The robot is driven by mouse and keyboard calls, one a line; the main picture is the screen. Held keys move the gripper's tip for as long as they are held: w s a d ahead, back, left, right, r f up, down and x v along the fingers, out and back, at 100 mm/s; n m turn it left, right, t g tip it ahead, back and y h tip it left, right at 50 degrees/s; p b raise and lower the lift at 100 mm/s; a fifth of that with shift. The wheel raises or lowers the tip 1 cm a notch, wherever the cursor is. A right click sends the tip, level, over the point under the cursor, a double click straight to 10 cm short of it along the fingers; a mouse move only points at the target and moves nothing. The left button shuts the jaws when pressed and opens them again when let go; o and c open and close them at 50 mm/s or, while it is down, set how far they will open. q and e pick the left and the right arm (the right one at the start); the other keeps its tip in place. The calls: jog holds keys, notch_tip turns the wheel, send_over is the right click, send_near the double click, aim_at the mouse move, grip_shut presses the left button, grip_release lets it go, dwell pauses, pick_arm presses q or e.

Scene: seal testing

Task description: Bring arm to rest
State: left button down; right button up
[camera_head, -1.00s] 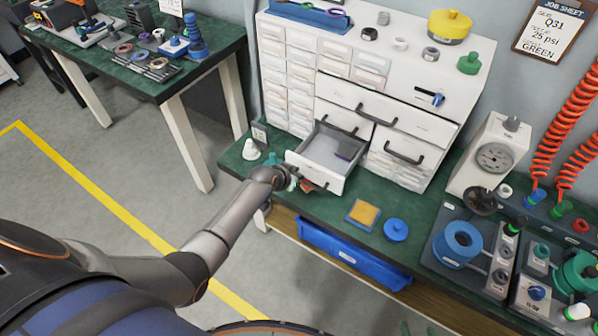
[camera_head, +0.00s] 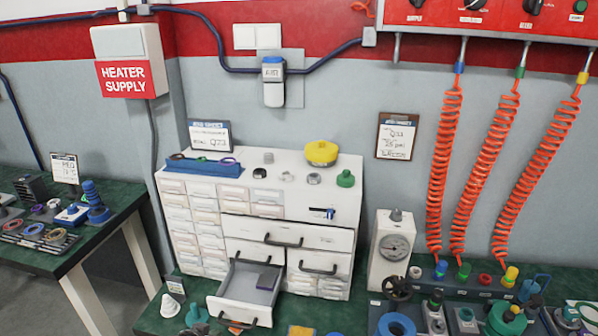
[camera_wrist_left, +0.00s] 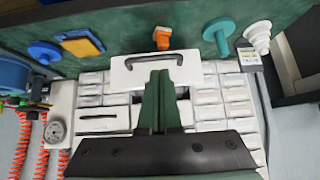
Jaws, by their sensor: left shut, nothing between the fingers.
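My left gripper (camera_wrist_left: 160,78) shows in the left wrist view, its dark green fingers together with nothing between them. The fingers overlap the view of the open drawer (camera_wrist_left: 127,75) and its black handle. I cannot tell how far they are from it. In the head view the drawer (camera_head: 235,308) is pulled out of the white cabinet (camera_head: 252,210), with a dark purple block (camera_head: 266,281) inside. I cannot make out my left gripper clearly in the head view. My right gripper is not in view.
A white stepped cone (camera_wrist_left: 257,36), a teal part (camera_wrist_left: 218,35), an orange part (camera_wrist_left: 161,38), a yellow pad (camera_wrist_left: 82,43) and a blue part (camera_wrist_left: 44,53) stand near the drawer. A gauge unit (camera_head: 392,248) and orange coiled hoses (camera_head: 443,165) are on the right.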

pick_arm(q)
jog(key=s+d, duration=0.4)
jog(key=s, duration=1)
jog(key=s+d+h, duration=0.1)
jog(key=s+d, duration=0.2)
jog(key=s, duration=1.1)
jog(key=shift+d+t, duration=0.3)
jog(key=shift+d, duration=0.05)
